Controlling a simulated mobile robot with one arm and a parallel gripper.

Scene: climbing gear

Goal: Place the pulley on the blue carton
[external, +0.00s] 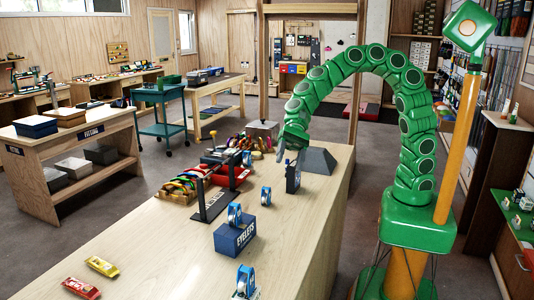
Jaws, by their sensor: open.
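The blue carton (229,241), lettered EYELETS, stands on the near workbench. A blue, round pulley-like piece (235,214) stands upright on or just behind its top. Similar blue pieces stand on the bench: one right of the carton (266,196), one at the front edge of the picture (245,281), and one farther back (247,158). My gripper (289,155) is open at the end of the green arm, pointing down over the far right of the bench. It appears empty, well behind and right of the carton.
A dark upright box (293,179) stands just below my gripper, with a grey sloped block (317,161) beside it. A black stand (212,205) and a wooden tray of colourful gear (181,188) are left. Red (81,288) and yellow (102,266) packets lie front left; bench between is clear.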

